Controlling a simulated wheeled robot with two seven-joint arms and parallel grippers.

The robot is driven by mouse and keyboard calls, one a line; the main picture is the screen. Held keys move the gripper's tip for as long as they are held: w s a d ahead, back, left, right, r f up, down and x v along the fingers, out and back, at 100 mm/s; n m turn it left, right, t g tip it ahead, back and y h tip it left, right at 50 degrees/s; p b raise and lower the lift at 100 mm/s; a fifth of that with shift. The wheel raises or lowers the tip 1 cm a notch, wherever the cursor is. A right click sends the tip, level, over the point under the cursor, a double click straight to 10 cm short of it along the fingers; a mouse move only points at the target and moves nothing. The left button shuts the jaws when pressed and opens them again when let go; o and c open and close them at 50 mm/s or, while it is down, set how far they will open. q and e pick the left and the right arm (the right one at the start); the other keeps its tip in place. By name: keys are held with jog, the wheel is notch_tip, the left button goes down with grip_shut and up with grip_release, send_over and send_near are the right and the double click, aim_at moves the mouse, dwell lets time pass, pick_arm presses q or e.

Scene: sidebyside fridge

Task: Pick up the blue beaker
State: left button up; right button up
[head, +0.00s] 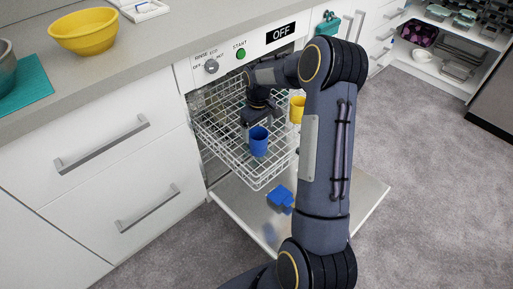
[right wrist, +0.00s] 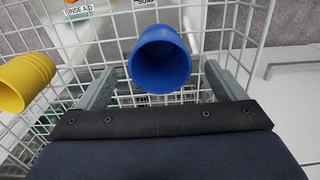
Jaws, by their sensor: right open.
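The blue beaker (head: 258,141) stands in the pulled-out white wire dishwasher rack (head: 222,138). In the right wrist view the blue beaker (right wrist: 160,62) shows its open mouth, between and just ahead of my two fingers. My left gripper is not in view.
A yellow cup (head: 297,110) is in the rack near my right arm; it also shows in the wrist view (right wrist: 26,82). The dishwasher door (head: 340,197) lies open below, with a blue part (head: 281,196) on it. A yellow bowl (head: 84,32) stands on the counter.

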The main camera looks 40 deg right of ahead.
aim_at(258, 137)
notch_tip(258, 137, down, 5)
jog(key=shift+r+b, duration=0.1)
jog(key=shift+b, duration=0.65)
jog(key=shift+c, duration=0.3)
jog(key=c, duration=1)
